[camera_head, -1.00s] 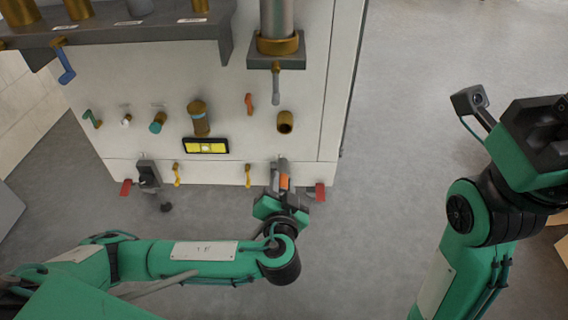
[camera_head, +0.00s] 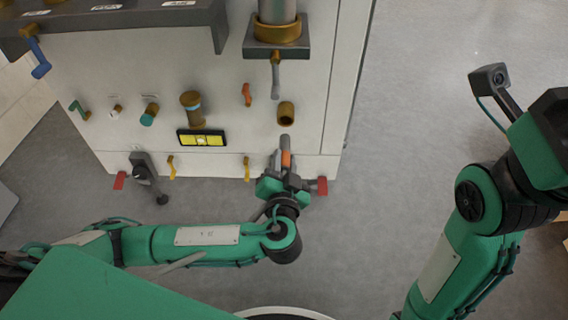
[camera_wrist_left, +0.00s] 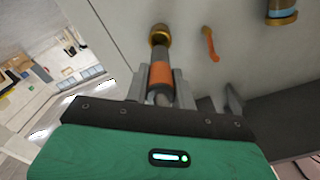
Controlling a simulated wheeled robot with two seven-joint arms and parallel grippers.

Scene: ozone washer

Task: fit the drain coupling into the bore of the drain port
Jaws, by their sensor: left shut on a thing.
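The drain coupling (camera_head: 285,143) is a grey cylinder with an orange band. My left gripper (camera_head: 285,165) is shut on it, with its free end pointing at the washer. The drain port (camera_head: 286,113) is a short brass tube on the front panel with a dark bore. In the head view the coupling's tip is just below the port, with a small gap between them. In the left wrist view the coupling (camera_wrist_left: 158,60) overlaps the brass port (camera_wrist_left: 159,33), and I cannot tell its depth there. My right arm shows at the right; its fingers are not visible.
A grey valve lever (camera_head: 275,80) hangs beside the port, and an orange lever (camera_head: 246,94) is to its left. The floor to the right is clear.

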